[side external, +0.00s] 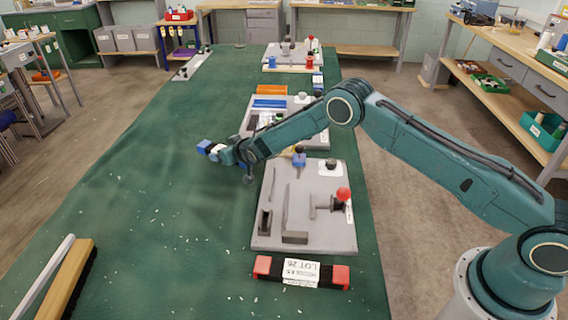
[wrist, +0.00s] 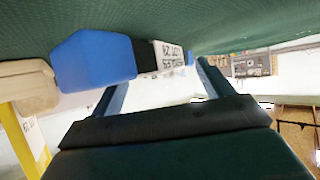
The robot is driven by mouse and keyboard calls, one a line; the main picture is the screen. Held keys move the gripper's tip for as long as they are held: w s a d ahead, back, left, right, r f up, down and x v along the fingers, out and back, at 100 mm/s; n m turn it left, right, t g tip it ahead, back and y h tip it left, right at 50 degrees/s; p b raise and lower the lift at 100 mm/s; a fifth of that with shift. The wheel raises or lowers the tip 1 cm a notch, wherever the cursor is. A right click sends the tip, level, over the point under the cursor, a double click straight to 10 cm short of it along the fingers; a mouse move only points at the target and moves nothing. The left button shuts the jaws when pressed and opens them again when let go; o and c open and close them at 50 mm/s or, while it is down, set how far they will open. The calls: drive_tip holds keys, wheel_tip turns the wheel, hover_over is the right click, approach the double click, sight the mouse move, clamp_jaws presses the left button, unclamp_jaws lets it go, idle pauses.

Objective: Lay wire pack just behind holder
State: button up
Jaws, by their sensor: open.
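A pack with blue ends, a dark middle and a white label (side external: 220,150) is at my gripper's tip over the green table in the side view. In the wrist view its blue end (wrist: 95,62) and printed label (wrist: 170,58) show close beyond my fingers. My gripper (wrist: 160,92) is open; I cannot tell whether either finger touches the pack, or whether the pack rests on the cloth. A second pack, red-ended with a label (side external: 301,272), lies in front of the near grey fixture plate (side external: 335,232). I cannot tell which fitting is the holder.
The near plate carries upright grey slats, a red-knobbed lever (side external: 343,195) and a blue fitting (side external: 299,160). The green table (side external: 130,200) is mostly clear at left, except a brush (side external: 68,280).

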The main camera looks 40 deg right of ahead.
drive_tip(key=shift+w+f, duration=0.2)
drive_tip(key=shift+w, duration=0.3)
drive_tip(key=shift+s+f, duration=0.1)
clamp_jaws()
idle(0.5)
wheel_tip(320, 180, up, 20)
drive_tip(key=shift+r, duration=0.2)
idle(0.6)
idle(0.6)
drive_tip(key=s+d+r, duration=0.1)
drive_tip(key=s+d, duration=0.4)
drive_tip(key=s, duration=0.5)
drive_tip(key=s+d+r, duration=0.1)
drive_tip(key=s+d, duration=0.4)
drive_tip(key=s, duration=0.6)
drive_tip(key=shift+r, duration=0.15)
